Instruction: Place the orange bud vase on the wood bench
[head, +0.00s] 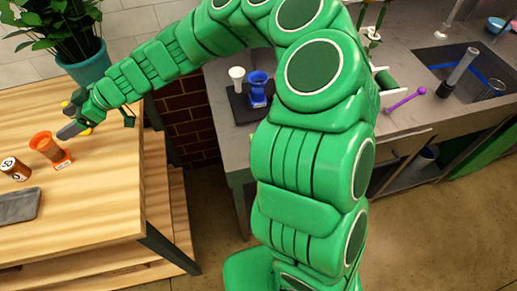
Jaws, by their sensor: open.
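The orange bud vase (46,147) stands upright on the wood bench (110,195), near its right side. A small orange and white label piece sits at its foot. My gripper (67,119) is open just behind and above the vase, with its fingers pointing left. It looks empty and apart from the vase, though the gap between them is hard to judge from this view.
A brown labelled jar (14,169) and a grey tray (16,206) are near the vase. A potted plant (88,65) stands behind. On the grey counter, a blue vase (258,88) and a white cup (237,78) stand on a dark mat. My arm hides part of the counter.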

